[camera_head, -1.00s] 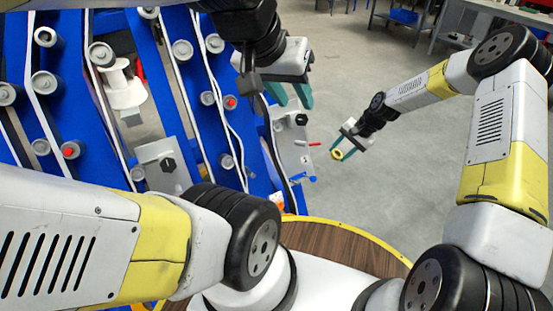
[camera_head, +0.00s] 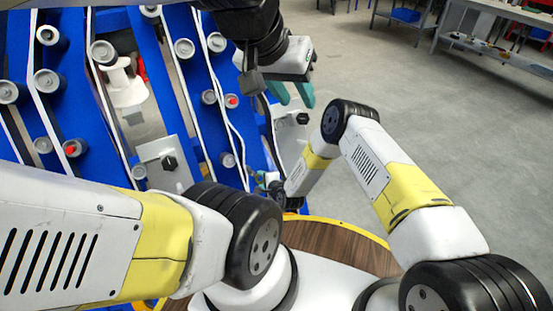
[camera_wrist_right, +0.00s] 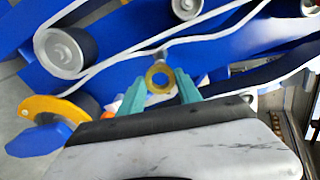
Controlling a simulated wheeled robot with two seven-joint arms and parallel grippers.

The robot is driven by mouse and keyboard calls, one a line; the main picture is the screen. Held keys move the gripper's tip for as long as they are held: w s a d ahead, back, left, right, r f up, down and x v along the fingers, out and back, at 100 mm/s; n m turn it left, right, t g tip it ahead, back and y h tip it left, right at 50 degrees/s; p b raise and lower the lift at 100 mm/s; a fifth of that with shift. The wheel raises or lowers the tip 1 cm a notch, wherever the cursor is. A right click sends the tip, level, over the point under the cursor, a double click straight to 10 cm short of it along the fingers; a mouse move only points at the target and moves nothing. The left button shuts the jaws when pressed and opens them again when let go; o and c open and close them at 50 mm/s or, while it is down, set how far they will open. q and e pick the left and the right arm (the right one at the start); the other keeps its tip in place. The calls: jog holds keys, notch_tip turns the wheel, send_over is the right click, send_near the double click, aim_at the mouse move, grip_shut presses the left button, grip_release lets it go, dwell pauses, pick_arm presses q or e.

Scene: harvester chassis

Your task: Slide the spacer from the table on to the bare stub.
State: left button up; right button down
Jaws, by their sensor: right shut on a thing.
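The spacer is a small yellow ring (camera_wrist_right: 149,79) with an open hole, seen face-on in the right wrist view. My right gripper (camera_wrist_right: 160,84) is shut on it, one teal finger on each side, in front of the blue chassis. In the head view my right gripper (camera_head: 268,186) is small and partly hidden by its own arm, close to the chassis's lower right edge; the spacer cannot be made out there. My left gripper (camera_head: 292,95) is at the top middle with its teal fingers apart and empty. I cannot tell which post is the bare stub.
The blue chassis (camera_head: 130,60) fills the left, with several grey rollers and white belts. A roller (camera_wrist_right: 62,52) and a belt lie close to the right gripper. A grey plate (camera_head: 165,160) with a black bolt is mounted on it. Workbenches (camera_head: 490,45) stand far right; open floor lies between.

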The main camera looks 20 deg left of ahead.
aim_at(254, 175)
dwell(0.3)
jog(key=shift+x, duration=2.4)
jog(key=shift+a+r, duration=0.1)
jog(key=shift+v, duration=1)
jog(key=shift+a, duration=0.1)
jog(key=shift+x, duration=0.85)
jog(key=shift+w+a+f, duration=0.15)
jog(key=shift+f, duration=0.1)
dwell(3.0)
